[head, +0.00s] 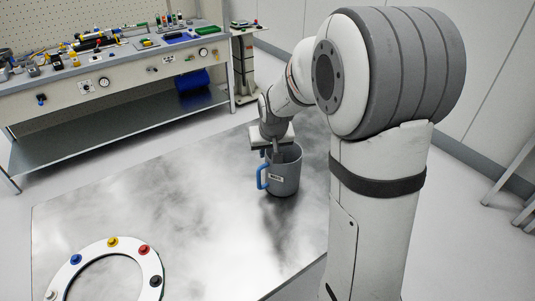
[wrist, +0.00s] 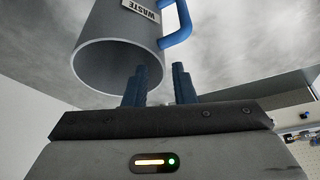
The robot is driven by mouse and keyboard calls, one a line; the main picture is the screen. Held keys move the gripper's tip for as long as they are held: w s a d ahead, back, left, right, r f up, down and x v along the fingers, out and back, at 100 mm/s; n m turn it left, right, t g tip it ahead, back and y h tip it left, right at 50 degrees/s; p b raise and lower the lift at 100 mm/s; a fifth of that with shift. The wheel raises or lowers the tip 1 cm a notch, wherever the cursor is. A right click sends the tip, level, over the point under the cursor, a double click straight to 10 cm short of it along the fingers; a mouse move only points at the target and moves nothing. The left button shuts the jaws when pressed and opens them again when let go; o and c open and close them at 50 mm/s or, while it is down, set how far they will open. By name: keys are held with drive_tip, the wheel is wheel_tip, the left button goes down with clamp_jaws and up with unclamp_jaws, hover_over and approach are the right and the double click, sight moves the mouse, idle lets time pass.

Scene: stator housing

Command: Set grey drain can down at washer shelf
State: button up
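The grey drain can (head: 287,178) is a mug-shaped can with a blue handle (head: 262,177) and a white label. It appears upright on the mottled grey surface (head: 160,215), though contact under its base is not clear. My gripper (head: 272,155) is at the can's rim on the handle side. In the wrist view the can (wrist: 108,40) shows its open mouth, with the label reading WASTE. The dark blue fingers of my gripper (wrist: 160,83) stand apart with a visible gap, near the rim and below the handle. I see no firm grip on the can.
A white ring with coloured knobs (head: 74,259) lies at the front left of the surface. A workbench (head: 110,85) with tools and a lower shelf stands behind, with a small stand (head: 245,65) at its right.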

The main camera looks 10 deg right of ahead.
drive_tip(key=b+v, duration=0.1)
drive_tip(key=v, duration=0.9)
drive_tip(key=s, duration=1.1)
drive_tip(key=shift+s+d+g, duration=0.3)
drive_tip(key=shift+s+d, duration=0.05)
drive_tip(key=shift+d, duration=0.05)
drive_tip(key=shift+o, duration=0.2)
drive_tip(key=s+f, duration=0.2)
drive_tip(key=s, duration=0.8)
drive_tip(key=shift+d+f+g, duration=0.15)
drive_tip(key=shift+f+g, duration=0.15)
drive_tip(key=shift+f, duration=0.1)
drive_tip(key=shift+o, duration=0.9)
drive_tip(key=shift+s+f, duration=0.2)
drive_tip(key=shift+s, duration=0.3)
